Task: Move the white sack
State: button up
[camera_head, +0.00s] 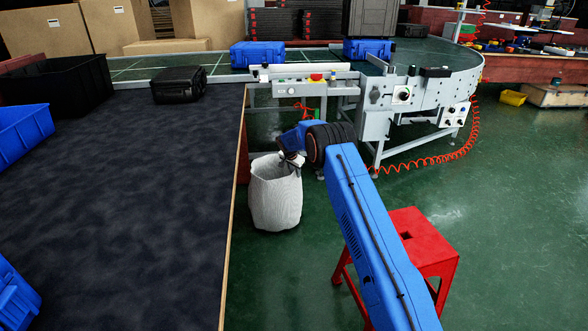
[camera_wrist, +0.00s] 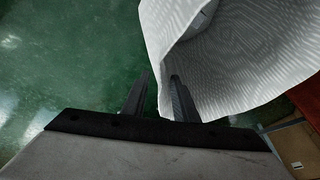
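The white sack (camera_head: 276,197) stands roughly upright with its open mouth up, beside the dark table's right edge in the head view. It seems to rest on the green floor. My gripper (camera_head: 292,160) is at the sack's rim from above. In the wrist view the sack (camera_wrist: 235,60) fills the upper right, with part of its inside showing. My gripper (camera_wrist: 160,76) has its fingers apart there. The right finger overlaps the sack and the left finger is over the floor, with the sack's edge between them. Whether either finger touches the sack cannot be told.
The dark table (camera_head: 130,210) is close on the sack's left. A red stool (camera_head: 420,240) stands to the right, under my arm. The curved conveyor (camera_head: 430,75) is behind, with a red coiled hose (camera_head: 440,160) hanging. Green floor is free at the right and front.

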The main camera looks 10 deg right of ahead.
jog(key=shift+w+d+f, duration=0.15)
jog(key=shift+w+f, duration=0.1)
jog(key=shift+f, duration=0.35)
grip_shut()
dwell(1.2)
